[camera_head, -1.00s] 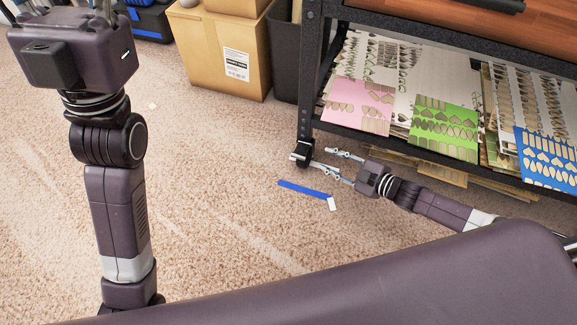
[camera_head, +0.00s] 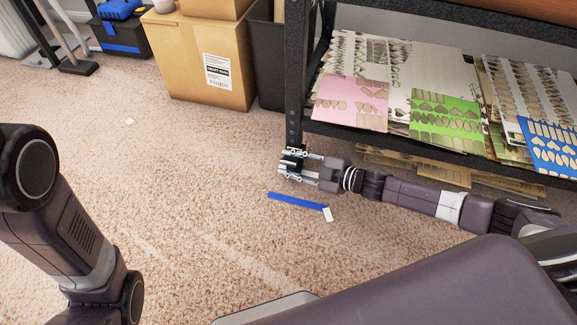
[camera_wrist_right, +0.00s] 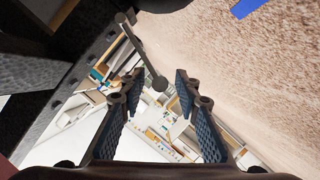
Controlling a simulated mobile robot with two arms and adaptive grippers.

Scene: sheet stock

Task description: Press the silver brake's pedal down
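My right gripper (camera_head: 290,164) is low beside the foot of the black shelf's front leg. Its silver fingers are on either side of a small dark caster (camera_head: 291,160), which they partly cover. In the right wrist view my gripper (camera_wrist_right: 152,88) is open, with its two padded fingers apart. A grey metal bar with rounded ends (camera_wrist_right: 142,52) shows between and beyond the fingertips; it looks like the brake's pedal. A dark round wheel edge (camera_wrist_right: 160,4) is at the top of that view. I cannot tell whether a finger touches the pedal. My left gripper is out of view.
The black shelf (camera_head: 420,148) holds stacked patterned sheets. Flat brown pieces (camera_head: 440,172) lie under it. A blue strip with a white end (camera_head: 297,201) lies on the carpet near my right gripper. A cardboard box (camera_head: 200,60) and black bin (camera_head: 270,50) stand left of the leg.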

